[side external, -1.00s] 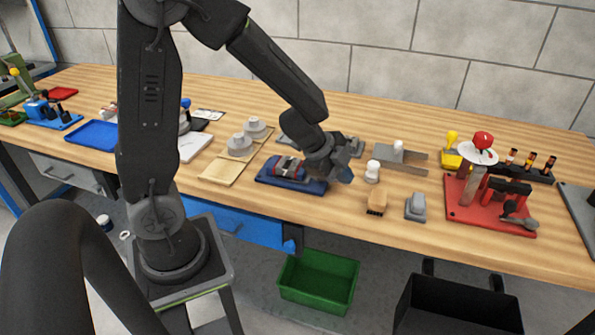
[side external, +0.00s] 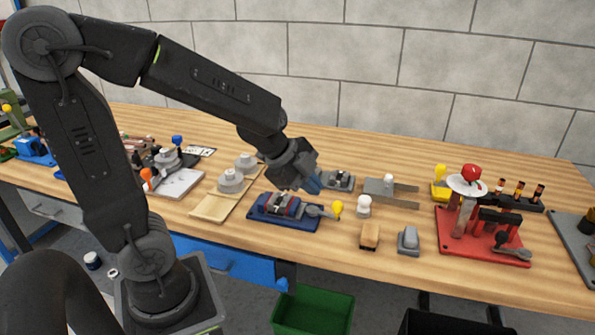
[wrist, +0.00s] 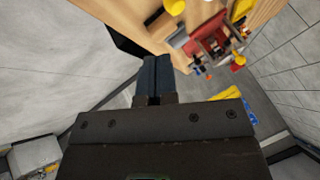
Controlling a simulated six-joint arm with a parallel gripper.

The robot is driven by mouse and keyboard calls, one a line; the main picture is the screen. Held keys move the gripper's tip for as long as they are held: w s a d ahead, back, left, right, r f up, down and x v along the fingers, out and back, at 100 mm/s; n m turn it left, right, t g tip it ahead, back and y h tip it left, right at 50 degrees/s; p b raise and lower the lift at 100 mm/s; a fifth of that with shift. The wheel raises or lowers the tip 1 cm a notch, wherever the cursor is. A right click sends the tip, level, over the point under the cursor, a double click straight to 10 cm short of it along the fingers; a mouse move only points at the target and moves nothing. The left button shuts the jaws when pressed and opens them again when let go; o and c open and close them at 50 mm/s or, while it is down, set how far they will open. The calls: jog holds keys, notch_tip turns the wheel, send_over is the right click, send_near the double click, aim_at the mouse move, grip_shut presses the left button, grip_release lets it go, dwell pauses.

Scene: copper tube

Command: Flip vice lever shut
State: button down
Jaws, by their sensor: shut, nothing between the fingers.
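The vice (side external: 267,209) is a small blue-based fixture with grey and reddish parts, near the middle of the bench in the side view. Its grey lever (side external: 316,211) sticks out to the right and ends in a yellow knob (side external: 337,208). My gripper (side external: 314,186) is above the vice's right end, above and left of the knob, and looks clear of the lever. Its blue fingers are shut and empty, and they show together in the wrist view (wrist: 153,80). I cannot make out the vice in the wrist view.
A white-topped piece (side external: 364,206), a wooden block (side external: 370,236) and a grey block (side external: 408,239) stand right of the vice. A red fixture (side external: 450,240) is farther right. A wooden board (side external: 208,208) with grey round parts lies left. Bench front edge is close.

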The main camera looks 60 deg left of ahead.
jog(key=v, duration=0.4)
jog(key=shift+s+r, duration=0.2)
jog(key=shift+r, duration=0.05)
notch_tip(320, 180, up, 7)
jog(key=w+n+t+y, duration=0.3)
jog(key=n+t, duration=0.3)
jog(key=t, duration=0.1)
jog(key=s+d+f+n+g, duration=0.3)
jog(key=s+d+n+g, duration=0.4)
jog(key=s, duration=0.5)
jog(key=shift+s+d+f+g, duration=0.3)
jog(key=shift+s+d+g, duration=0.15)
jog(key=shift+g, duration=0.25)
